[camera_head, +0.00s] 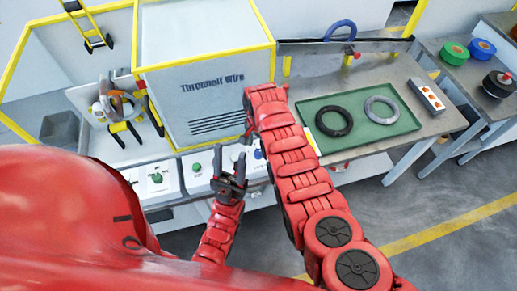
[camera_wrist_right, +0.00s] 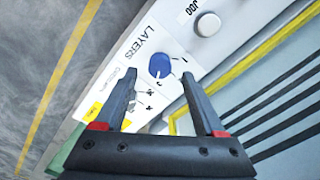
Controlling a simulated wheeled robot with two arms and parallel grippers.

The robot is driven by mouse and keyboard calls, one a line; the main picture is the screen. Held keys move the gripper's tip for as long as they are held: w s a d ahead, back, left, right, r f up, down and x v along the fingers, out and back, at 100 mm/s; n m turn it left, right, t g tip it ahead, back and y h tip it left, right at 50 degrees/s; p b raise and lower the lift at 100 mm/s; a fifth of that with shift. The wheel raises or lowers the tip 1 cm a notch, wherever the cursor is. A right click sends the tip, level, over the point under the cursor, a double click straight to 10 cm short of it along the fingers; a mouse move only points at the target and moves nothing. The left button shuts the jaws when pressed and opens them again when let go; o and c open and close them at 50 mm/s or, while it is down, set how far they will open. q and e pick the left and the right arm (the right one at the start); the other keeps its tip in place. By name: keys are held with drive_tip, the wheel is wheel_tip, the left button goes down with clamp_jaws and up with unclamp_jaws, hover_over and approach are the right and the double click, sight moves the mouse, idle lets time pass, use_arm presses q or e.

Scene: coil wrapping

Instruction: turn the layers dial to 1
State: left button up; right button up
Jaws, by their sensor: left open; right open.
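The layers dial is a round blue knob (camera_wrist_right: 160,65) on a white panel (camera_wrist_right: 133,62) printed LAYERS. A short white mark shows on its lower edge in the right wrist view, and small figures stand around it; I cannot read which one it points at. In the head view the dial (camera_head: 258,154) is a small blue spot beside my right arm. My right gripper (camera_wrist_right: 160,71) is open, its fingertips either side of the dial in the picture; contact is not clear. My left gripper (camera_head: 233,172) is open and empty in front of the panel.
A white knob (camera_wrist_right: 207,24) sits farther along the panel. The large grey wire machine (camera_head: 205,75) rises behind the panel. A green tray (camera_head: 373,138) with a black coil (camera_head: 333,121) and a grey coil (camera_head: 381,110) lies right of my right arm.

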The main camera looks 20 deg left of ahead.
sight(258, 152)
wheel_tip(258, 152, down, 2)
drive_tip(key=shift+w+f+b, duration=0.1)
drive_tip(key=shift+f+b, duration=0.05)
drive_tip(key=shift+b, duration=0.45)
drive_tip(key=shift+f+b, duration=0.3)
drive_tip(key=shift+f, duration=0.3)
drive_tip(key=shift+c, duration=0.4)
clamp_jaws()
